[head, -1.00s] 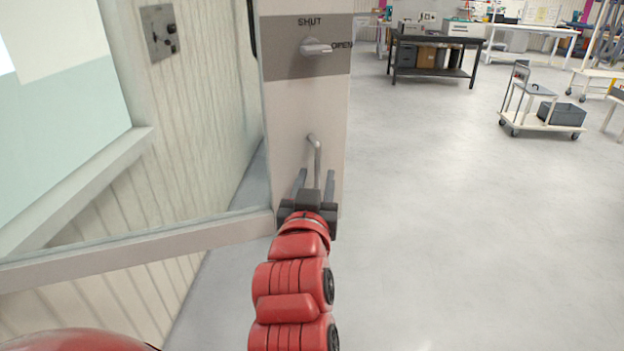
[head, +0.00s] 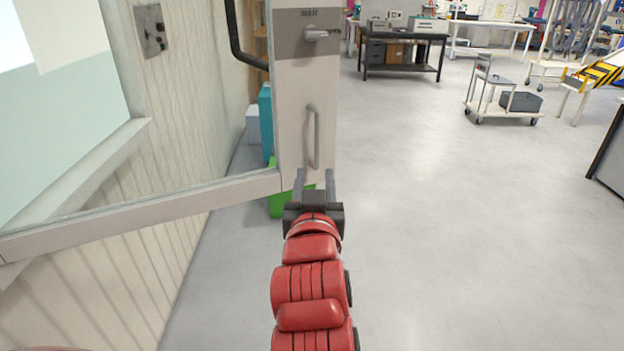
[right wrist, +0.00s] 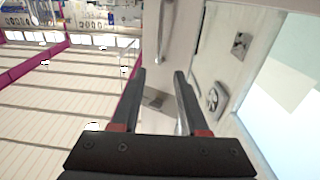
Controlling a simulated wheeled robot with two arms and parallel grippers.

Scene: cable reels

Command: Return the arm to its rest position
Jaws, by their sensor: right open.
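My right gripper (head: 315,185) is at the end of the red arm in the middle of the head view. Its two dark fingers are apart with nothing between them. It is in front of and just below a grey vertical pull handle (head: 313,137) on a pale door edge (head: 291,90). In the right wrist view the open fingers (right wrist: 160,75) point towards the pale door, with the handle beyond them. My left gripper does not show.
A glazed door frame (head: 150,212) crosses the left side. A green box (head: 280,203) and a teal panel (head: 266,122) stand behind the door edge. A cart (head: 500,108) and a dark workbench (head: 402,40) stand farther back.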

